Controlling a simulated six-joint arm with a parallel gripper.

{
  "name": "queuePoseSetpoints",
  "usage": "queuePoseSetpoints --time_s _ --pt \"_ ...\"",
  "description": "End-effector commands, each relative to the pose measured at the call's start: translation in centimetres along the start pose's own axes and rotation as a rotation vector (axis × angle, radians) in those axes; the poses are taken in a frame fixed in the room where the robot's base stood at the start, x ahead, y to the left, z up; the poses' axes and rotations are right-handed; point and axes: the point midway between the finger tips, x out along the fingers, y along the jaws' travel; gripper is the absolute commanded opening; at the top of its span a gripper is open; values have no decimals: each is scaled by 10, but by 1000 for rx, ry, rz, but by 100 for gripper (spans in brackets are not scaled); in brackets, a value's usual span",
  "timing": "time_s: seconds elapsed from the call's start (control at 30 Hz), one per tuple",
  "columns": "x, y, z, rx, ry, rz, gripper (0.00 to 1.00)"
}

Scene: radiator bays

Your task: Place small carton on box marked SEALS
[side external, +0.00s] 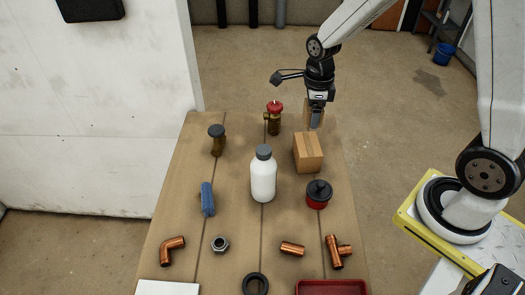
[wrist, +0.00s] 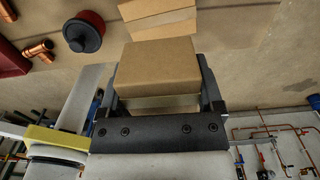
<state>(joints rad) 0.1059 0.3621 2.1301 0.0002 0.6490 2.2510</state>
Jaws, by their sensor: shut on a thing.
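My gripper (side external: 316,117) is at the far right corner of the table. It is shut on a small brown carton (wrist: 158,65), which fills the space between the fingers in the wrist view. In the side view part of this carton (side external: 307,106) shows beside the fingers; its height over the table is hard to tell. A larger brown cardboard box (side external: 308,153) stands on the table nearer the side camera, apart from the held carton. It also shows beyond the carton in the wrist view (wrist: 162,20). I can read no SEALS lettering on it.
Near the box are a red-capped brass valve (side external: 274,117), a white bottle (side external: 263,178) and a red pot with a black lid (side external: 318,195). Several copper fittings (side external: 292,249) and a red tray (side external: 331,288) lie at the near end.

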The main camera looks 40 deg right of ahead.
Motion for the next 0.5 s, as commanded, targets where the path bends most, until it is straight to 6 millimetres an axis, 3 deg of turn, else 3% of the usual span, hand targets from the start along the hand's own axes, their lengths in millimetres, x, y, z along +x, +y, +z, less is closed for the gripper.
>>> queuePoseSetpoints --time_s 0.27,0.5 --pt "6 0 0 -1 2 2 23" --pt "31 1 0 -1 3 3 23"
